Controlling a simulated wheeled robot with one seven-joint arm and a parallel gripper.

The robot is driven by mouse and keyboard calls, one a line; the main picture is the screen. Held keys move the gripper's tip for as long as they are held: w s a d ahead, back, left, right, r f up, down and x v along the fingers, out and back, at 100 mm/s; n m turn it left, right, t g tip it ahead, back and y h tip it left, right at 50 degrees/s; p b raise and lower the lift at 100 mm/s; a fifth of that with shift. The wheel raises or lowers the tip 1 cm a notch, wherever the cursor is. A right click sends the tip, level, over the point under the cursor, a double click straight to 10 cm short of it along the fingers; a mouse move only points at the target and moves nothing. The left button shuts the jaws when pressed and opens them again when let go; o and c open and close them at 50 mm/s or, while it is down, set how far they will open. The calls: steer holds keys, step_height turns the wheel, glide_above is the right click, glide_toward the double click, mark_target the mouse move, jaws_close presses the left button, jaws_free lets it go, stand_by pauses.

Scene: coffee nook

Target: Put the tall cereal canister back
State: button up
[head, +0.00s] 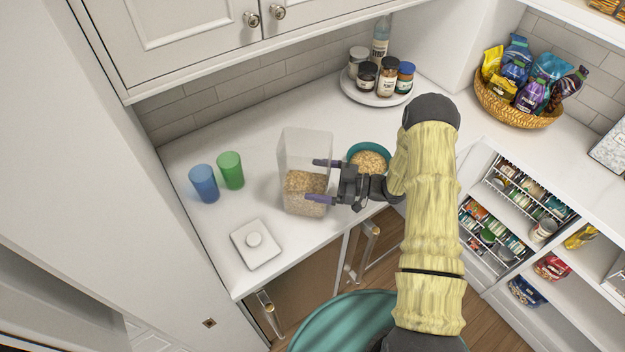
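The tall cereal canister (300,150) is a clear, open-topped square container about half full of cereal flakes. It is upright at the counter's front part; I cannot tell whether its base touches the counter. My gripper (321,181) comes in from the right with its two purple-tipped fingers apart. The fingers overlap the canister's right side in the picture, one toward the back and one toward the front. I cannot tell whether they press on it. A square white lid with a round knob (255,250) lies on the counter at the front left.
A teal bowl of cereal (369,162) stands just behind my gripper. A blue cup (204,184) and a green cup (231,170) stand left of the canister. A round tray (352,90) with jars and a bottle is at the back. A snack basket (510,112) is at right.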

steer(key=s+d+b, duration=0.2)
steer(key=d+b, duration=0.2)
steer(key=d, duration=0.6)
steer(key=shift+w, duration=0.1)
steer(key=w+r+m+t+h, duration=0.4)
steer(key=w+t+h, duration=0.2)
steer(key=w+h, duration=0.2)
steer(key=s+d+r+m+h, duration=0.2)
steer(key=d+r+m+h, duration=0.25)
steer(key=h, duration=0.25)
steer(key=s+a+r+m+g+h, duration=0.1)
steer(key=s+m+g, duration=0.2)
steer(key=s, duration=0.8)
steer(key=s+a+r+m+g+h, duration=0.1)
steer(key=s+m+g, duration=0.2)
steer(key=s, duration=0.9)
steer(key=shift+r+m+g+h, duration=0.3)
steer(key=shift+m+g, duration=0.1)
steer(key=shift+m, duration=0.25)
